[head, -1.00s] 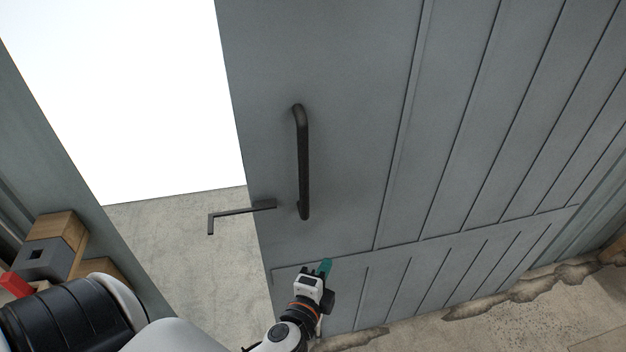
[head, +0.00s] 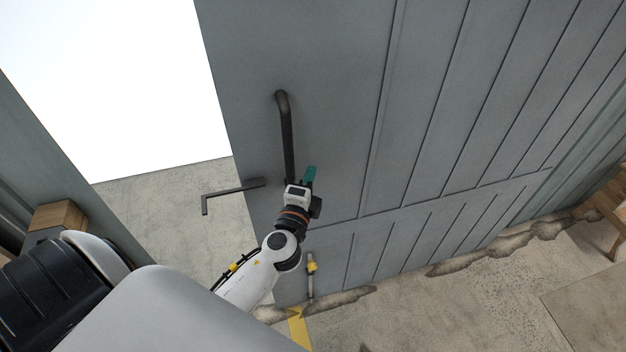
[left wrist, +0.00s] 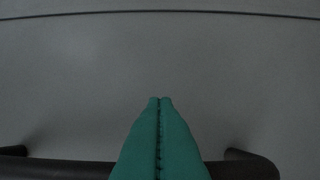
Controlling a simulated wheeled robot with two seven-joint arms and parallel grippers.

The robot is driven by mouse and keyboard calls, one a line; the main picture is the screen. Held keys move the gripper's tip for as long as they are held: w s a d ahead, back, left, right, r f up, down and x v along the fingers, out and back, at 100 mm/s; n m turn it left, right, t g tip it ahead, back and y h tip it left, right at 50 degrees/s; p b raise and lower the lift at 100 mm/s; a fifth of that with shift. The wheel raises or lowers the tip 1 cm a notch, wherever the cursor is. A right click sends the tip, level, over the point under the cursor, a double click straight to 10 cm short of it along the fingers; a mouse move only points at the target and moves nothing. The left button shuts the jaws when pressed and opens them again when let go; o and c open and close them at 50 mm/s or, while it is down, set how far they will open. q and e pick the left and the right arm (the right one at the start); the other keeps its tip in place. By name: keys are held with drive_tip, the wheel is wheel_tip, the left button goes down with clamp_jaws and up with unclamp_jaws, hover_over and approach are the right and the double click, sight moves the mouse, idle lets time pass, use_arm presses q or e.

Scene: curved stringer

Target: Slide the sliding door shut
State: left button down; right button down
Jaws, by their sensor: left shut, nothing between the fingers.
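The grey sliding door (head: 345,120) stands partly open, with a bright opening (head: 115,80) to its left. Its black bar handle (head: 286,135) is upright near the door's left edge. My left gripper (head: 309,176) is just right of the handle's lower end, its green fingers shut with nothing between them. In the left wrist view the shut fingers (left wrist: 159,135) point at the door face (left wrist: 80,70), and the handle (left wrist: 60,168) runs across the bottom behind them. I cannot tell whether they touch the bar. My right gripper is not in view.
A black L-shaped latch (head: 232,190) sticks out left from the door's edge. A grey post (head: 60,150) bounds the opening on the left, with a wooden block (head: 60,214) beside it. A wooden stool (head: 612,205) stands at the far right. The floor (head: 470,310) before the door is largely clear.

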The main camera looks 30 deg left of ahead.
use_arm(q)
drive_tip(key=shift+s+a, duration=0.75)
drive_tip(key=shift+a, duration=0.2)
